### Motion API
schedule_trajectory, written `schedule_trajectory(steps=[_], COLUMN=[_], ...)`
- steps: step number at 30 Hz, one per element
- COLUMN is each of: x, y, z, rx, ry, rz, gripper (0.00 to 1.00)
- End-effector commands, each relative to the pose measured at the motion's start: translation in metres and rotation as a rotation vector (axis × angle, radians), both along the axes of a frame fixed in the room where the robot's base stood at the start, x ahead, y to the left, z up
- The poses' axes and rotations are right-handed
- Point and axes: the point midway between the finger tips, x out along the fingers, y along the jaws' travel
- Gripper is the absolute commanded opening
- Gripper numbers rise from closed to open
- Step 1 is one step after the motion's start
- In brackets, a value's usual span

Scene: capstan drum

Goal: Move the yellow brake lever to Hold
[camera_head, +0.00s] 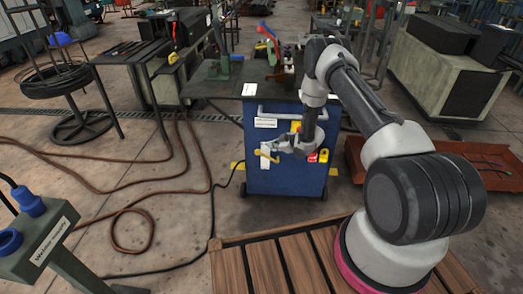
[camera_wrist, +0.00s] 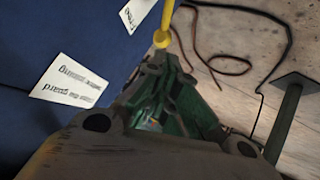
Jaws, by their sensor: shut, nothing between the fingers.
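The yellow brake lever (camera_head: 266,155) is on the front of a blue cabinet (camera_head: 262,182), toward its left side. In the wrist view the yellow lever (camera_wrist: 167,18) runs down from the top edge to a rounded end just beyond my fingertips. My gripper (camera_head: 283,146) is shut and empty, pointing left along the cabinet front close to the lever. In the wrist view my gripper (camera_wrist: 163,65) has its tips together, right by the lever's end. I cannot tell whether they touch it. A white label (camera_wrist: 137,12), upside down and partly cut off, sits beside the lever. No Hold mark is readable.
Another white label (camera_wrist: 70,82) is on the blue panel. A grey rail (camera_head: 290,115) crosses the cabinet front above my gripper. A red-and-yellow item (camera_head: 322,156) is to the right. Brown hoses (camera_head: 140,205) lie on the floor left; a green post (camera_wrist: 287,115) stands right in the wrist view.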

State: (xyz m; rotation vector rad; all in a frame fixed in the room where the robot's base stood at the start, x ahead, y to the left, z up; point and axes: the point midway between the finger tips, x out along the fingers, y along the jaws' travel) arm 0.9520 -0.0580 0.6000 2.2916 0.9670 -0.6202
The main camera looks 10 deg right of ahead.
Motion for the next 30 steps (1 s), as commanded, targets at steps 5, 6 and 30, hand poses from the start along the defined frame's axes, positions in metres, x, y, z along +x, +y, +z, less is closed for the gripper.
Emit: schedule_trajectory(steps=[5, 6, 30], x=[0.024, 0.029, 0.061], y=[0.02, 0.024, 0.048], z=[-0.025, -0.03, -0.06], rx=[0.0, -0.001, -0.002], ry=[0.001, 0.001, 0.002], rz=[0.002, 0.002, -0.002], gripper=[0.0, 0.0, 0.0])
